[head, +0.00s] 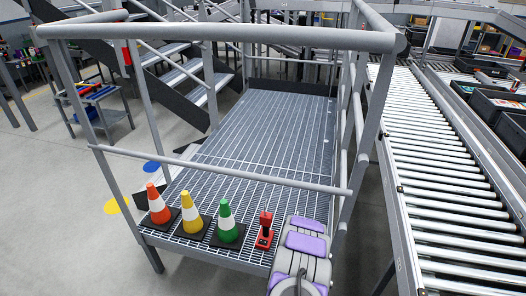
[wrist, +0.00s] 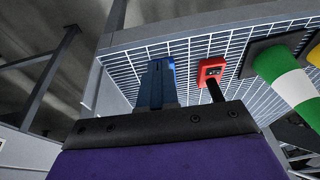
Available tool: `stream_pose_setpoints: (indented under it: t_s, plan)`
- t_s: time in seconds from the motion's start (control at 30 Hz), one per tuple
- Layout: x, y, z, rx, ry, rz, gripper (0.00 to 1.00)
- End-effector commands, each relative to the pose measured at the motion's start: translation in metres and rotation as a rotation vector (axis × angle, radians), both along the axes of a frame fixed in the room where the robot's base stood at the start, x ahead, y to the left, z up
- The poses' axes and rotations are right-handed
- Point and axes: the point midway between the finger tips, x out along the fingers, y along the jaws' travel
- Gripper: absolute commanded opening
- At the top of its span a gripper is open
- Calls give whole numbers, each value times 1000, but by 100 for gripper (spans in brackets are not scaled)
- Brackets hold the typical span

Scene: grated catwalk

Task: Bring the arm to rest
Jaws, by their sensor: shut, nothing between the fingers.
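My arm, grey with purple panels, rises from the bottom of the head view and lies low over the near right corner of the grated platform (head: 262,140). In the wrist view my gripper (wrist: 161,66) shows as a narrow blue finger shape beyond a black bar and a purple panel. It is shut and empty. The fingertips cannot be made out in the head view. A red device with an upright handle (head: 265,230) stands on the grating just left of my arm; it also shows in the wrist view (wrist: 211,70), apart from the fingers.
An orange cone (head: 157,205), a yellow cone (head: 191,214) and a green cone (head: 227,223) stand in a row along the platform's near edge. Grey railings (head: 220,172) surround the platform. A roller conveyor (head: 440,160) runs along the right. Stairs (head: 185,70) stand behind left. The platform's middle is clear.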

Motion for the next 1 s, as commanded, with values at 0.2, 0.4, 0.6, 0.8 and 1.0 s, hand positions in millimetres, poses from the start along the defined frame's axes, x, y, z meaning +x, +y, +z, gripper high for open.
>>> stream_pose_setpoints:
  t_s: [0.2, 0.4, 0.6, 0.8, 1.0]
  plan:
    - [0, 21, 24, 45, 17, 13, 0]
    - [-1, 46, 56, 92, 42, 40, 0]
    - [-10, 76, 114, 158, 78, 89, 0]
    - [-32, 98, 185, 207, 119, 165, 0]
    - [-63, 104, 253, 225, 153, 241, 0]
